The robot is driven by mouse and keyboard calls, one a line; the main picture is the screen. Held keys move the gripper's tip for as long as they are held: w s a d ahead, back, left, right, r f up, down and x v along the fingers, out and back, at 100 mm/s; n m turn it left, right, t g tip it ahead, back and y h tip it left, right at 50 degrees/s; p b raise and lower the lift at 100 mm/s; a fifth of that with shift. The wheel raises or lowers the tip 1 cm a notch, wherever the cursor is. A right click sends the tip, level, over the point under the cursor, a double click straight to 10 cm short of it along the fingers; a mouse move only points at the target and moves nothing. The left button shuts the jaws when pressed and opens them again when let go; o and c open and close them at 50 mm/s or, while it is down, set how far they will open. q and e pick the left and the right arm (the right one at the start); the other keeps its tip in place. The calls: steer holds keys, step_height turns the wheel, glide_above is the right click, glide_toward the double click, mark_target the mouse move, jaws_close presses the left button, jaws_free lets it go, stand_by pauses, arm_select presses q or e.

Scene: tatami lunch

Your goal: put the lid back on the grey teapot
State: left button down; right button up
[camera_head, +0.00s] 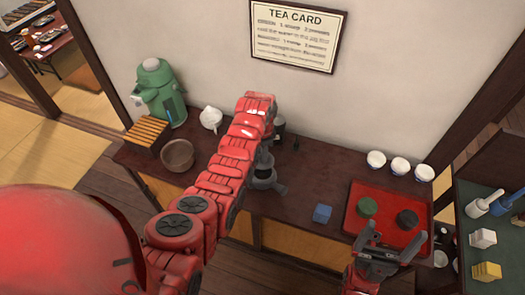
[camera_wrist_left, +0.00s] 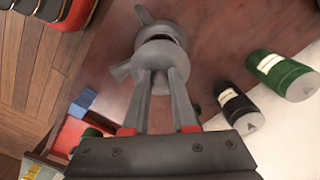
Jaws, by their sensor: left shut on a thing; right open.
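The grey teapot (camera_head: 264,184) stands on the dark counter, partly hidden under my left arm. In the left wrist view the teapot (camera_wrist_left: 143,17) is just beyond the fingertips, with its spout and handle sticking out. My left gripper (camera_wrist_left: 160,72) is shut on the grey lid (camera_wrist_left: 158,51), which is over the teapot's top. A dark gap shows along one side between lid and pot; I cannot tell whether the lid touches the rim. My left gripper (camera_head: 263,166) points down there in the head view. My right gripper (camera_head: 381,250) is open and empty by the red tray's front edge.
A blue cube (camera_head: 322,214) and a red tray (camera_head: 359,193) with two round containers are to the right. A green canister (camera_wrist_left: 283,75) and a black canister (camera_wrist_left: 238,106) stand near the teapot. A brown bowl (camera_head: 177,156) and white teapot (camera_head: 210,118) are left.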

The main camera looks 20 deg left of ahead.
mark_target(262, 164)
arm_select(q)
steer(key=shift+w+a+f, duration=0.1)
steer(key=shift+f, duration=0.55)
steer(key=shift+f+b, duration=1.5)
steer(key=shift+f, duration=0.85)
steer(key=shift+f+b, duration=0.2)
steer(key=shift+b, duration=0.35)
steer(key=c, duration=0.6)
jaws_free()
steer(key=shift+c, duration=0.2)
steer(key=shift+o, duration=0.3)
steer(key=o, duration=0.4)
steer(key=shift+r, duration=0.1)
